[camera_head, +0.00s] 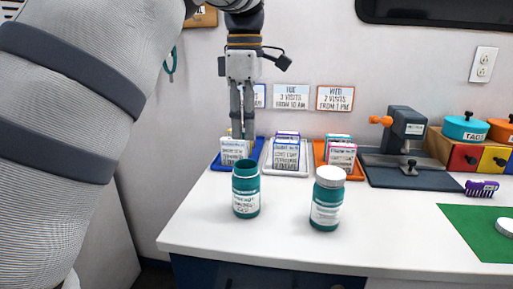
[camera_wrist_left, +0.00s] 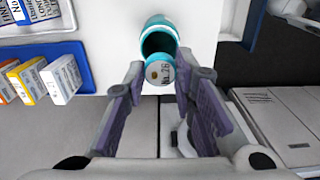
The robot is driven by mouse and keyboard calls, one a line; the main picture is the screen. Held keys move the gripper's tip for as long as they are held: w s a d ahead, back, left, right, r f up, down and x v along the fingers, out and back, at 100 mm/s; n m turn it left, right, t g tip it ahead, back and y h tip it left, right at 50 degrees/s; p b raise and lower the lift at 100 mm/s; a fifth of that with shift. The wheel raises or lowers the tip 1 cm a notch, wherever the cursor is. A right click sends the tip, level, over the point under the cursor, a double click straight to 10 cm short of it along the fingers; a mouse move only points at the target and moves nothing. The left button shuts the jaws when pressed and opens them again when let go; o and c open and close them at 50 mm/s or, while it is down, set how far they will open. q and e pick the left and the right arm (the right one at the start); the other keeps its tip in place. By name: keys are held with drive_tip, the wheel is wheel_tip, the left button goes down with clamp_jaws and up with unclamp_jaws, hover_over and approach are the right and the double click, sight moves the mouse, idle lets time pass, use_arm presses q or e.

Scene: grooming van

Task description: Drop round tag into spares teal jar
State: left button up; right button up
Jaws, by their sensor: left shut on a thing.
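My left gripper (camera_head: 242,136) points down over the table, behind and above an open teal jar (camera_head: 246,190). In the left wrist view, its fingers (camera_wrist_left: 158,78) are shut on a small round tag (camera_wrist_left: 160,73) with dark print, seemingly a number. There the tag overlaps the near rim of the open teal jar (camera_wrist_left: 160,24), whose dark mouth faces the camera. I cannot tell the height between tag and rim. A second teal jar (camera_head: 327,204) with a white lid stands to the right. The jar labels are too small to read surely. My right gripper is not in view.
Blue (camera_head: 257,150), white (camera_head: 301,168) and orange (camera_head: 319,151) card trays stand along the wall. A dark press (camera_head: 404,135), coloured drawers (camera_head: 462,157) and a green mat (camera_head: 478,232) are at right. The white tabletop (camera_head: 285,228) is clear between the jars and in front.

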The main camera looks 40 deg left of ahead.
use_arm(q)
drive_tip(key=shift+w+a+r, duration=0.1)
drive_tip(key=shift+w+r, duration=0.15)
drive_tip(key=shift+w, duration=0.1)
drive_tip(key=f, duration=0.2)
drive_tip(key=s+f, duration=0.1)
drive_tip(key=f, duration=0.1)
drive_tip(key=shift+f, duration=0.75)
drive_tip(key=shift+w, duration=0.1)
drive_tip(key=o, duration=0.9)
drive_tip(key=shift+r, duration=3.05)
